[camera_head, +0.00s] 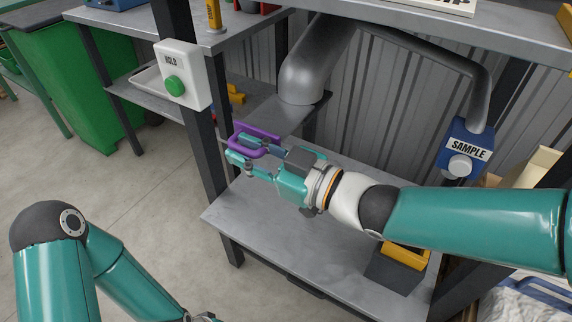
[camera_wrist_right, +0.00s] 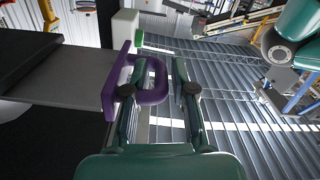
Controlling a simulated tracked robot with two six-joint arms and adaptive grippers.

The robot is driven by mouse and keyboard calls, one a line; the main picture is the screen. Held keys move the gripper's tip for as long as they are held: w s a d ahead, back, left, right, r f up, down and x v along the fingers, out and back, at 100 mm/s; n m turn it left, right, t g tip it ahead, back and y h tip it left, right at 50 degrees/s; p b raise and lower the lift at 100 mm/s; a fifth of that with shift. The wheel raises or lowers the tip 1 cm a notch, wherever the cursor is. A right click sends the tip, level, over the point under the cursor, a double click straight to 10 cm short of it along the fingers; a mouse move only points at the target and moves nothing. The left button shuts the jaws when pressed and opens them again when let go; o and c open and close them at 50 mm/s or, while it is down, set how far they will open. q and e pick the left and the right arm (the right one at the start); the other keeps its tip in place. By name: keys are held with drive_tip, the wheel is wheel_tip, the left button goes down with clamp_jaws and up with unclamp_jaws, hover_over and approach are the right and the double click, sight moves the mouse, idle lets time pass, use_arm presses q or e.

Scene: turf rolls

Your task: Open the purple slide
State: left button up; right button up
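The purple slide handle (camera_head: 262,133) is a U-shaped loop on the near edge of a flat grey slide plate (camera_head: 277,114), under the mouth of a grey pipe (camera_head: 304,75). My right gripper (camera_head: 243,150) is at the handle, its fingers apart. In the right wrist view the purple handle (camera_wrist_right: 154,82) reaches between the spread fingers of my right gripper (camera_wrist_right: 155,90). The left finger overlaps the loop and the right finger stands clear of it; contact is not clear.
A white HOLD box (camera_head: 184,75) with a green button is on the post left of the handle. A blue SAMPLE box (camera_head: 466,150) with a pale knob hangs at right. A grey shelf (camera_head: 240,215) lies below my right gripper. A green bin (camera_head: 75,90) stands far left.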

drive_tip(key=v, duration=0.9)
drive_tip(key=shift+d, duration=0.15)
drive_tip(key=shift+s, duration=0.1)
